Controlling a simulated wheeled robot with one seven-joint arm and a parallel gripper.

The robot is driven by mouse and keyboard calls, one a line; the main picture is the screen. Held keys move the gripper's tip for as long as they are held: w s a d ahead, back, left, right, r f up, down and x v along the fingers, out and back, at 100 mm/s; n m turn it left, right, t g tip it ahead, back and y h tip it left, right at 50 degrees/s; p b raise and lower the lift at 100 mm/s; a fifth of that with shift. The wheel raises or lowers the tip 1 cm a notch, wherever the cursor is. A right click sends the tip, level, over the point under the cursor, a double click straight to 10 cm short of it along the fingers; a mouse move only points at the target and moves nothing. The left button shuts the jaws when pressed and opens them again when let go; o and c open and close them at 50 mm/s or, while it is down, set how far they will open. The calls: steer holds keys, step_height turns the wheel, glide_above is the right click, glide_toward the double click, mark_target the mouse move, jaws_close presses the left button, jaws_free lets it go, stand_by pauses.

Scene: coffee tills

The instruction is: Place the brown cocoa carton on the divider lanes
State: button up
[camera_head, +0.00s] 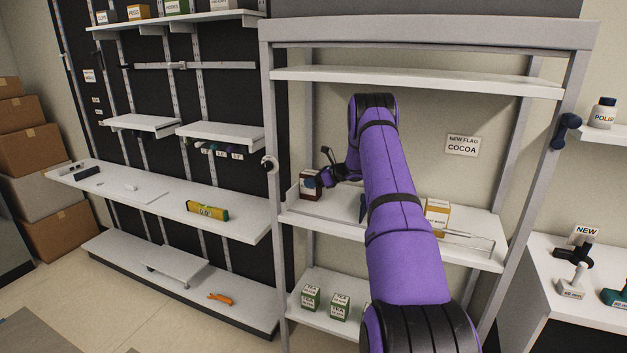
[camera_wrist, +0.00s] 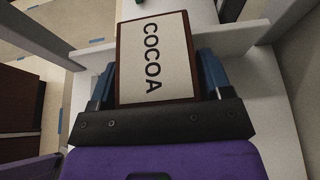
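The brown cocoa carton (camera_head: 311,187) is at the left end of the rack's middle shelf (camera_head: 345,229). In the wrist view the carton (camera_wrist: 155,58) shows its pale face lettered COCOA. My gripper (camera_head: 325,177) reaches in from the right at the carton. In the wrist view its blue fingers (camera_wrist: 158,80) lie against both sides of the carton, shut on it. The carton looks upright at the shelf; I cannot tell whether its base touches the surface. Low divider pieces show on this shelf, but my arm hides its middle part.
An orange-and-white carton (camera_head: 437,213) stands right of my arm, near a wire divider (camera_head: 466,238). A COCOA sign (camera_head: 463,145) hangs on the rack's back. Green tea boxes (camera_head: 340,306) stand on the shelf below. The upper shelf (camera_head: 420,80) lies above my arm.

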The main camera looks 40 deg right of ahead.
steer(key=shift+o, duration=1.2)
steer(key=shift+r, duration=0.2)
steer(key=v, duration=1.2)
steer(key=shift+d, duration=0.1)
